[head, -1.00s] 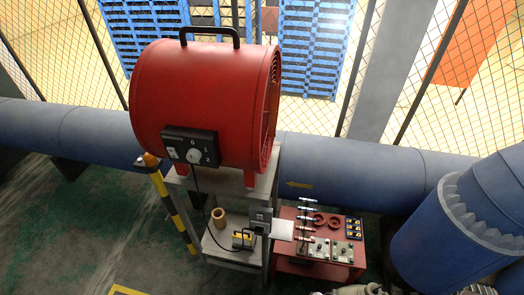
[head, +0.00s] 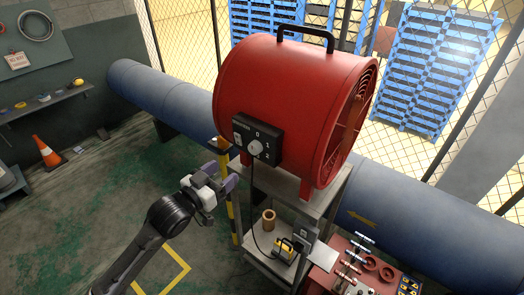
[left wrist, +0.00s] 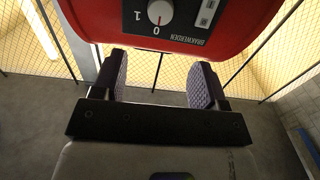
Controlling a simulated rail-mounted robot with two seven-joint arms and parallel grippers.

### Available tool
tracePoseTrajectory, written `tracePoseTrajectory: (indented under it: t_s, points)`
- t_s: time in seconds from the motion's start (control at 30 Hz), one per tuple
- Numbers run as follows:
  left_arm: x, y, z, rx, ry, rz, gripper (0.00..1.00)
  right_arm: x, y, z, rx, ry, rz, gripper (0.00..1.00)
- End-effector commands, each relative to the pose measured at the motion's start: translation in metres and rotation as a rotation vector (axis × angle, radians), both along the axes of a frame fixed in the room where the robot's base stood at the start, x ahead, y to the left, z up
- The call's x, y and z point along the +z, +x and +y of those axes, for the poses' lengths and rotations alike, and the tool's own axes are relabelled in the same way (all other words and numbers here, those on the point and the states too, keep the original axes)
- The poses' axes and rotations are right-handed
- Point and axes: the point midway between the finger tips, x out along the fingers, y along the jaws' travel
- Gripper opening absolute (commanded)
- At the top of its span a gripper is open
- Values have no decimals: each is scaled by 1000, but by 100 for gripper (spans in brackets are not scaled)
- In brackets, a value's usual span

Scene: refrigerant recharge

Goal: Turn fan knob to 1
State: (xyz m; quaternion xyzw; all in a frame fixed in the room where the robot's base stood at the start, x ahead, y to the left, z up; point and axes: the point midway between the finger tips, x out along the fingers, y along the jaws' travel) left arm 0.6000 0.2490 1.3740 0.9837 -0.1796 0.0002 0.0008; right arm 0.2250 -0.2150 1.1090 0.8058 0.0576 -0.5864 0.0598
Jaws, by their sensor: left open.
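The red fan (head: 285,110) stands on a metal cart, with a black control panel (head: 270,153) on its near left side. The pale round fan knob (head: 256,147) sits on that panel between the marks 0 and 1. In the left wrist view the knob (left wrist: 160,11) shows at the top with its red pointer line near 0. My left gripper (head: 222,178) is open and empty, left of and below the panel. In the left wrist view its two padded fingers (left wrist: 160,82) are apart, with the panel beyond them. My right gripper is out of view.
The metal cart (head: 270,180) holds a brown roll and a yellow device on its lower shelf. A black cable hangs from the panel. A blue pipe (head: 150,92) runs behind. A red tool cart (head: 335,285) stands at right. The green floor at left is mostly open.

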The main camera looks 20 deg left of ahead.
Motion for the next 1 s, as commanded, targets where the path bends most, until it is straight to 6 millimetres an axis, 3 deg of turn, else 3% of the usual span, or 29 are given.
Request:
tracePoseTrajectory:
  t_s: [0.5,0.7,1.0]
  points:
    - [2,86,-33,0,0,1,67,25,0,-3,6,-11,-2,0]
    - [1,104,-40,0,0,1,67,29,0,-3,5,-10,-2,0]
    - [0,112,-43,0,2,0,67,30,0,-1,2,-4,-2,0]
